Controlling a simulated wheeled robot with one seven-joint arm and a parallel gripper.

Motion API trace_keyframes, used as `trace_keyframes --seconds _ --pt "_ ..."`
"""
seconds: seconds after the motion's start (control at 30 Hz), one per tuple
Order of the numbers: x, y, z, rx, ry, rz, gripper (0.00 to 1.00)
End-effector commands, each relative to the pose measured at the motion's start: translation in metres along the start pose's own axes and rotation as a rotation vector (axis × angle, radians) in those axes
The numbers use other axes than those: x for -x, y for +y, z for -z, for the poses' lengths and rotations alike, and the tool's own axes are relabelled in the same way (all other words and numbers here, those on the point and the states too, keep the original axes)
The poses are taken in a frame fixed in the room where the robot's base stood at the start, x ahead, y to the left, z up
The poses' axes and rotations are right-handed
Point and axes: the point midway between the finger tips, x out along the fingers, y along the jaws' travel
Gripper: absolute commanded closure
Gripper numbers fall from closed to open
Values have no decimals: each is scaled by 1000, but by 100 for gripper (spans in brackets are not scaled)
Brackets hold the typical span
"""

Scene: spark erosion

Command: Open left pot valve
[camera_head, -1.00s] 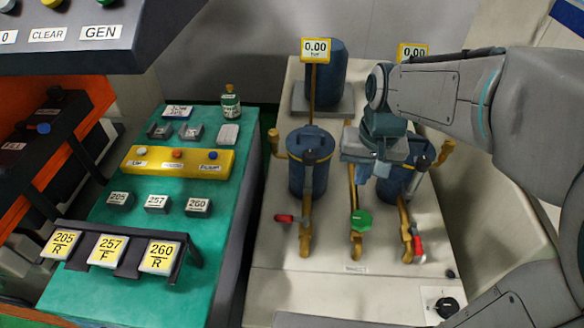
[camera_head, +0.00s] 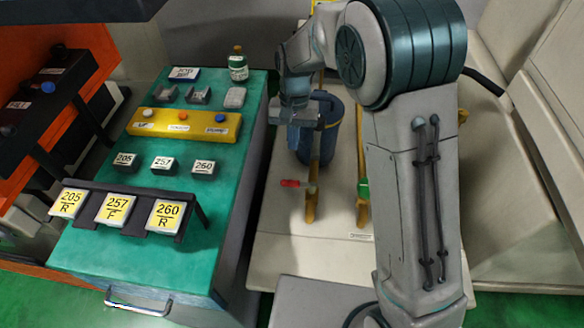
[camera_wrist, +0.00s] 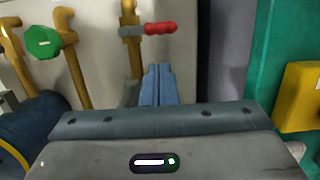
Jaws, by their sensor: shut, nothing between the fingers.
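The left pot valve has a red handle (camera_head: 293,183) pointing left from the brass pipe (camera_head: 311,202) in front of the left blue pot (camera_head: 329,108). In the wrist view its red grip (camera_wrist: 160,28) and grey lever show at the top, just beyond the fingers. My gripper (camera_head: 293,145) hangs in front of and to the left of the left pot, behind the handle in the head view. Its fingers (camera_wrist: 157,82) are together and empty, and appear apart from the handle. My arm hides the right pot and right valve in the head view.
A green valve knob (camera_head: 363,188) stands right of the left pipe; it also shows in the wrist view (camera_wrist: 42,41). The green bench (camera_head: 120,250) with a yellow button box (camera_head: 185,124) lies to the left. The bare panel around the red handle is clear.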

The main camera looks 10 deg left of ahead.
Motion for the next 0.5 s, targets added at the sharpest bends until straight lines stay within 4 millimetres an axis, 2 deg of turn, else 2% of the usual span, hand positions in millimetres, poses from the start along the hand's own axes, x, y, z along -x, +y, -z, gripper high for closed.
trace_keyframes --seconds 0.37,0.5 --pt "-2 -1 0 0 -1 -1 100" --pt "-13 -1 0 0 -2 -1 100"
